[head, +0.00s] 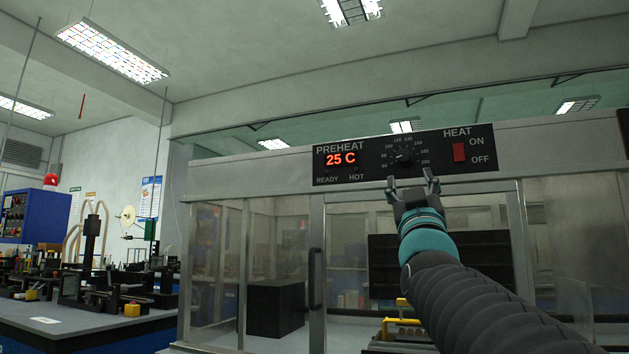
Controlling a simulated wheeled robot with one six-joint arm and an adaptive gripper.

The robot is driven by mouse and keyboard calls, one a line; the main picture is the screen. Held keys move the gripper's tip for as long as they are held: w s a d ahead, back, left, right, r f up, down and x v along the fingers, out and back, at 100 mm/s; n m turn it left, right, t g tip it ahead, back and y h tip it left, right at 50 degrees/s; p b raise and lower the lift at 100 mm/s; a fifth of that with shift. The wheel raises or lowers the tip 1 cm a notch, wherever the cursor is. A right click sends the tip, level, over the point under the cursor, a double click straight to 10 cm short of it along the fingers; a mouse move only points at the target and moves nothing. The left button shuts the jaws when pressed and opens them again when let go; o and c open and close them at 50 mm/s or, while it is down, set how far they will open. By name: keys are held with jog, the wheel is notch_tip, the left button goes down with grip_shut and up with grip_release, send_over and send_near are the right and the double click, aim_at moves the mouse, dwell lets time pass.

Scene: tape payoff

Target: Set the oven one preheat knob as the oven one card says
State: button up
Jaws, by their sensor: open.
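The preheat knob (403,159) is a small dark dial on the black control panel (330,172), ringed by small white numbers. The red display (341,159) left of it reads 25 C, under the word PREHEAT. My gripper (412,180) is open and empty, fingers pointing up, just below the knob in the picture. I cannot tell how far it is from the panel. The knob's pointer is too small to read. I see no card that I can identify as the oven one card.
A red HEAT switch (459,152) sits right of the knob, marked ON and OFF. Below the panel are glass doors with a dark vertical handle (315,278). A bench (45,322) with machinery stands at left, near a blue cabinet (36,216).

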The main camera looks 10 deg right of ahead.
aim_at(403, 156)
jog(key=p+x, duration=0.2)
jog(key=x, duration=0.7)
jog(key=shift+p, duration=0.4)
grip_shut()
